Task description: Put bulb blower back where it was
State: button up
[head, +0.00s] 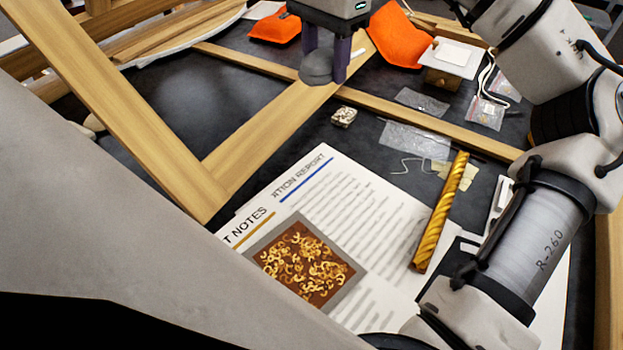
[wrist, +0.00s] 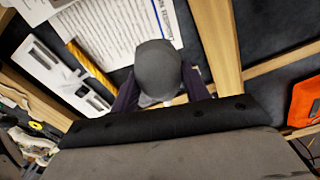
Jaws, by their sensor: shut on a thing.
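The bulb blower (head: 316,69) is a dark grey rounded bulb, seen at the top middle of the head view. My gripper (head: 328,62) points down with its two purple fingers shut on it. In the wrist view the bulb blower (wrist: 158,68) sits between the fingers of my gripper (wrist: 160,92), its round end facing away from the palm. The bulb overlaps a pale wooden beam in the head view; I cannot tell whether it touches anything below. Its nozzle is not clearly visible.
Wooden frame bars (head: 265,125) cross the dark table (head: 210,85). Printed sheets (head: 345,200), a picture of gilt flakes (head: 300,265) and a twisted gilt rod (head: 440,212) lie in front. Orange pouches (head: 398,38), a small block (head: 343,116) and clear bags (head: 415,139) lie around.

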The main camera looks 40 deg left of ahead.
aim_at(316, 71)
jog(key=s+n, duration=0.1)
jog(key=s+f+n, duration=0.1)
jog(key=s+n, duration=0.1)
jog(key=shift+s+d+f, duration=0.25)
jog(key=shift+d, duration=0.15)
notch_tip(316, 71, down, 14)
jog(key=shift+f+p, duration=0.2)
jog(key=shift+p, duration=0.5)
notch_tip(316, 71, down, 5)
jog(key=shift+r+p, duration=0.15)
jog(key=shift+p, duration=0.15)
jog(key=shift+f+b, duration=0.25)
jog(key=shift+b, duration=0.1)
jog(key=o, duration=1.1)
jog(key=shift+r, duration=0.1)
jog(key=shift+c, duration=0.2)
jog(key=shift+r, duration=0.1)
